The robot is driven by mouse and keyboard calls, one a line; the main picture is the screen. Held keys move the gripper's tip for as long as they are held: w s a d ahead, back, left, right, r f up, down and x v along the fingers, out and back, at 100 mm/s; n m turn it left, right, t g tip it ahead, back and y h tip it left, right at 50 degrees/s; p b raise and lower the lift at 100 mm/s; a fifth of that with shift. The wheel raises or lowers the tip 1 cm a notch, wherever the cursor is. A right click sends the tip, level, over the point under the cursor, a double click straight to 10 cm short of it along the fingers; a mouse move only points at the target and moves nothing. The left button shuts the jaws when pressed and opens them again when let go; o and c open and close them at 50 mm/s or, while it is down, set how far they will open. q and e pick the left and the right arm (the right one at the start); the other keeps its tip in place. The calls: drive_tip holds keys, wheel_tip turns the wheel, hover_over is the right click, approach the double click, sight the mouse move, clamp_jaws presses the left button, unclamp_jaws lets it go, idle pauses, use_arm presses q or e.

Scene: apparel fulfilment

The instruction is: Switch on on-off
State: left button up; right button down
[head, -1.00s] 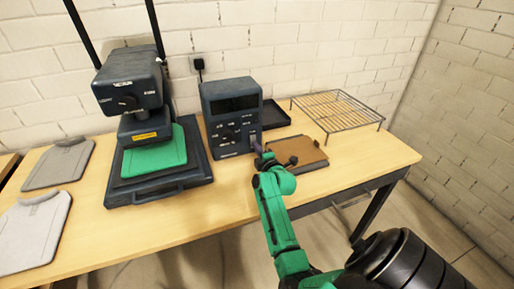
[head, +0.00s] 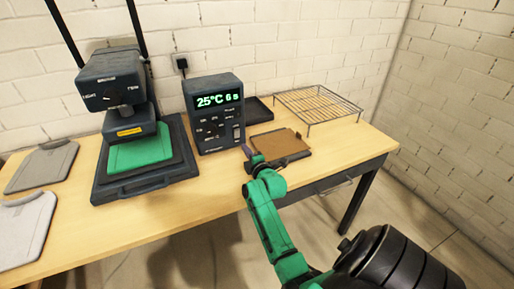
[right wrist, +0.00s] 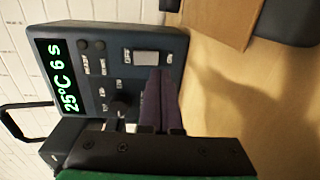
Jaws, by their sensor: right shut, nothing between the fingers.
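The dark control box (head: 213,115) stands on the table, its display (head: 219,100) lit green with "25°C 6 s". The on-off switch is the pale rocker at the box's lower right (head: 237,131). It shows large in the right wrist view (right wrist: 146,58), with small labels beside it. My right gripper (head: 247,152) is shut and empty, its purple fingertips just in front of the box beside the switch. In the right wrist view the fingertips (right wrist: 160,72) lie at the switch's edge; I cannot tell whether they touch it. My left gripper is not in view.
Grey garments (head: 42,165) lie at the left. A brown board (head: 280,145), a black tray (head: 259,110) and a wire rack (head: 318,103) are to the right.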

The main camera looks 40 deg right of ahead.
drive_tip(key=v, duration=0.4)
drive_tip(key=shift+f, duration=0.4)
drive_tip(key=shift+s+a+f+b, duration=0.15)
drive_tip(key=shift+s+f, duration=0.2)
drive_tip(key=shift+s, duration=0.15)
drive_tip(key=shift+s+a+f+b, duration=0.15)
drive_tip(key=shift+s+f, duration=0.2)
drive_tip(key=shift+s, duration=0.15)
drive_tip(key=shift+r+v, duration=0.2)
drive_tip(key=shift+v, duration=0.95)
drive_tip(key=shift+s, duration=0.15)
drive_tip(key=shift+w+f, duration=0.1)
drive_tip(key=shift+w, duration=0.1)
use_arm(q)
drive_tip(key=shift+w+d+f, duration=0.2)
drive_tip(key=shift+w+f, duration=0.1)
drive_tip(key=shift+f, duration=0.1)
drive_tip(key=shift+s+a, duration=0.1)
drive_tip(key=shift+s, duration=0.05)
use_arm(e)
drive_tip(key=shift+s, duration=0.1)
